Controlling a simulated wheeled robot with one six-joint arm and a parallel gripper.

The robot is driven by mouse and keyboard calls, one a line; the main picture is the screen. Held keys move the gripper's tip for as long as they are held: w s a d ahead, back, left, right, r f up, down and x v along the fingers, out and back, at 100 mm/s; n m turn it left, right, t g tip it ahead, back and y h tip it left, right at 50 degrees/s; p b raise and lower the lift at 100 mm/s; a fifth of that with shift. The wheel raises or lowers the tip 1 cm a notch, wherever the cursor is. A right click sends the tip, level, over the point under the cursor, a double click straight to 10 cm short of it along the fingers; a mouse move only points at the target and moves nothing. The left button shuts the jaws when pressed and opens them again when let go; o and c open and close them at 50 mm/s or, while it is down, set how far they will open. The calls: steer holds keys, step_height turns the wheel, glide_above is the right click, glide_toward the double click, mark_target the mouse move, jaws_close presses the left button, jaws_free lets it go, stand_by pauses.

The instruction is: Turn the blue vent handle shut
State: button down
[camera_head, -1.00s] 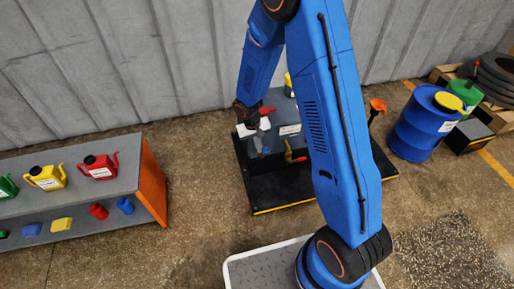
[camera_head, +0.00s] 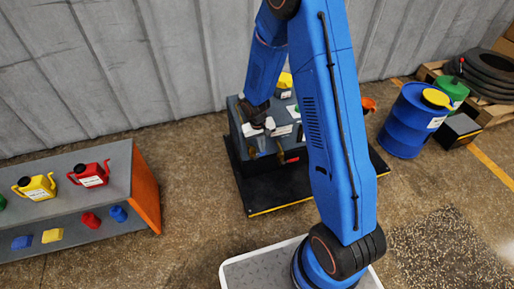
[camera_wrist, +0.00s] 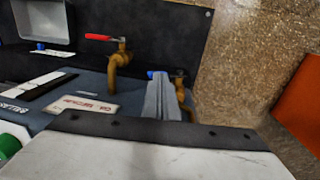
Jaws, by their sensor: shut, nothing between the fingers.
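In the wrist view, the blue handle (camera_wrist: 150,74) shows only as small blue patches beside and behind my grey fingers. A brass valve (camera_wrist: 182,92) is partly hidden behind the same fingers. My gripper (camera_wrist: 165,78) is shut and empty, its fingertips right at the blue handle; I cannot tell whether they touch it. Another brass valve (camera_wrist: 120,58) with a red lever (camera_wrist: 104,37) stands up and left, clear of the fingers. In the head view, my gripper (camera_head: 262,143) is over the front left of the dark furnace unit (camera_head: 240,125); the blue handle is not clear there.
The unit stands on a black base (camera_head: 275,190). A shelf (camera_head: 140,160) with coloured cans is at left. A blue drum (camera_head: 405,130) stands at right. The grey wall is close behind the unit. Open floor lies between shelf and base.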

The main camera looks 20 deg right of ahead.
steer(key=shift+d+f, duration=0.3)
steer(key=shift+d, duration=0.2)
steer(key=shift+d+f, duration=0.3)
steer(key=shift+d, duration=0.2)
steer(key=shift+a, duration=0.15)
steer(key=shift+a+f, duration=0.35)
steer(key=shift+a, duration=0.25)
steer(key=shift+r, duration=0.1)
steer(key=r, duration=0.4)
steer(key=shift+a+r, duration=0.1)
steer(key=shift+a, duration=0.25)
steer(key=d+r, duration=0.5)
steer(key=d, duration=0.3)
steer(key=shift+d, duration=0.15)
